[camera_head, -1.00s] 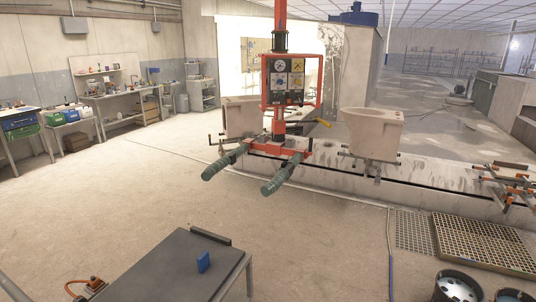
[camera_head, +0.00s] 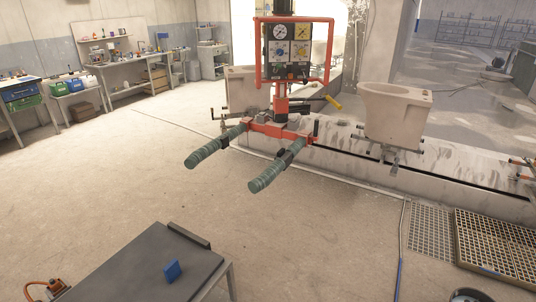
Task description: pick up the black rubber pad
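A dark table (camera_head: 120,272) stands at the bottom of the head view, cut off by the lower edge. A long, narrow black piece (camera_head: 189,236) lies along its far right edge; it may be the black rubber pad, but I cannot tell its material. A small blue block (camera_head: 172,270) sits on the tabletop, in front of the black piece and apart from it. Neither of my grippers is in view.
A red lifting frame (camera_head: 298,79) with two green padded arms (camera_head: 270,172) stands ahead. Pale ceramic bowls (camera_head: 393,118) stand along a low concrete ledge. Metal grating (camera_head: 497,262) lies at right. An orange device (camera_head: 43,287) is at lower left. Open floor lies between table and frame.

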